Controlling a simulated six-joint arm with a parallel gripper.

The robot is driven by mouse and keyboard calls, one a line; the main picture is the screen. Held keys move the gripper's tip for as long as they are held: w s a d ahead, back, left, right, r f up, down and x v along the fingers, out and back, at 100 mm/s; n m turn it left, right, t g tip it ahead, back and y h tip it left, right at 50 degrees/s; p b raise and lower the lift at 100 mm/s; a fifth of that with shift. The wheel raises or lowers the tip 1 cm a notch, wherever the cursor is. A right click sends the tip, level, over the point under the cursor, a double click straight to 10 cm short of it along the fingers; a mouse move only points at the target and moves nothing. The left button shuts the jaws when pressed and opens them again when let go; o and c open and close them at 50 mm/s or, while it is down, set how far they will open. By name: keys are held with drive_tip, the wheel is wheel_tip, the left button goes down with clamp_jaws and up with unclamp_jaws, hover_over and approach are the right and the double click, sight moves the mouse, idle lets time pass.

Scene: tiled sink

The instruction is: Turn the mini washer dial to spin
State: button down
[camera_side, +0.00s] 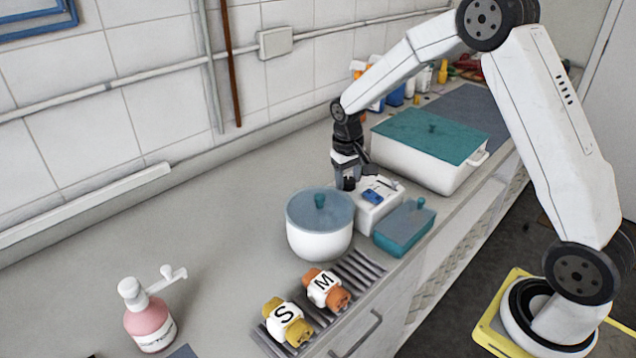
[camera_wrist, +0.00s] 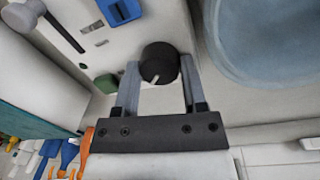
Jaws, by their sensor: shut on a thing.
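The mini washer is a small white box (camera_side: 376,211) with a blue part on top, standing between a round pot and a teal box in the side view. In the wrist view its white face (camera_wrist: 145,22) shows a blue piece (camera_wrist: 120,11) and a green button (camera_wrist: 107,83). The black dial (camera_wrist: 159,58) has a short white pointer mark, aimed down and slightly left in the picture. My gripper (camera_wrist: 160,72) has one finger on each side of the dial and is shut on it. In the side view my gripper (camera_side: 347,183) is at the washer's left side; the dial is hidden there.
A white pot with a glass lid (camera_side: 320,208) stands close beside my gripper. A large teal-lidded white container (camera_side: 425,165) is behind, a small teal box (camera_side: 404,232) at right. The left counter is mostly clear.

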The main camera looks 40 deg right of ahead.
sight(346, 180)
drive_tip(key=m, duration=0.6)
drive_tip(key=shift+w+r, duration=0.1)
drive_tip(key=shift+m, duration=0.3)
drive_tip(key=shift+c, duration=2.1)
unclamp_jaws()
drive_tip(key=shift+w+a+r, duration=0.1)
drive_tip(key=shift+w+r, duration=0.05)
drive_tip(key=shift+r, duration=3.75)
